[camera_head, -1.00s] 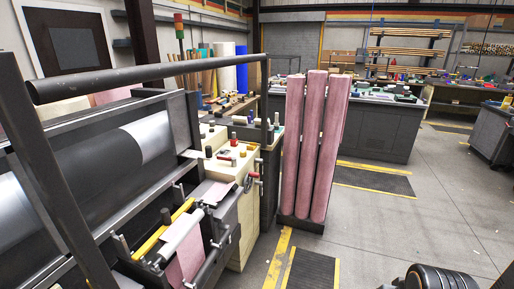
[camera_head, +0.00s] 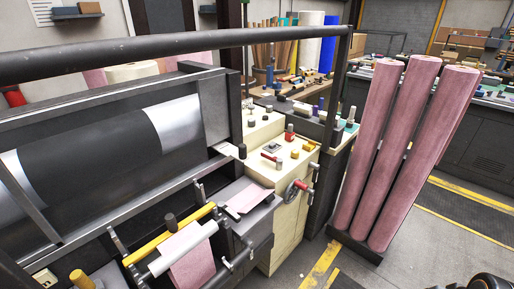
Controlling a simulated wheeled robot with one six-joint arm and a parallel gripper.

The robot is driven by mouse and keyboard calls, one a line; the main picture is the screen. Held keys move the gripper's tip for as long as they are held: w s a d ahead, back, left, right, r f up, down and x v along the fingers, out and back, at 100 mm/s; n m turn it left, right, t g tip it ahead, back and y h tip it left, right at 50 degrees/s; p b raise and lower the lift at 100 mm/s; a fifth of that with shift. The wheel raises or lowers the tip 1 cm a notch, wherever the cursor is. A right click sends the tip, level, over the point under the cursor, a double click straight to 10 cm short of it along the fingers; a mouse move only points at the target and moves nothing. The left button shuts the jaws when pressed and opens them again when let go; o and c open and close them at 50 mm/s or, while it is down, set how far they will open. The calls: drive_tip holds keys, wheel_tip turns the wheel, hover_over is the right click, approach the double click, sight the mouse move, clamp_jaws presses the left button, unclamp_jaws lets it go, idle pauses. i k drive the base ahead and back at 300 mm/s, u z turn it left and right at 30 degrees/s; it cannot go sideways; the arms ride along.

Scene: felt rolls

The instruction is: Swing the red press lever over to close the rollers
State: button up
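A machine with a large dark and silver roller (camera_head: 95,145) fills the left side. In front of it are a yellow bar (camera_head: 160,238) and a slim pale roller (camera_head: 183,248) with pink felt (camera_head: 194,268) hanging over it. A small red handle (camera_head: 269,157) lies on top of the cream cabinet (camera_head: 288,228) beside the machine. A red knob (camera_head: 290,131) stands near it, and a handwheel with a red part (camera_head: 297,190) is on the cabinet's side. I cannot tell which red part is the press lever. My gripper is not in view.
A thick dark rail (camera_head: 170,44) spans above the machine, with a post (camera_head: 335,90) at its right end. Tall pink felt rolls (camera_head: 400,150) stand upright right of the cabinet. Grey floor (camera_head: 415,255) is open at the lower right.

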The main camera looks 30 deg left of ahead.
sight(279, 162)
drive_tip(key=u, duration=0.75)
drive_tip(key=i, duration=0.9)
drive_tip(key=u, duration=1.1)
drive_tip(key=i, duration=0.6)
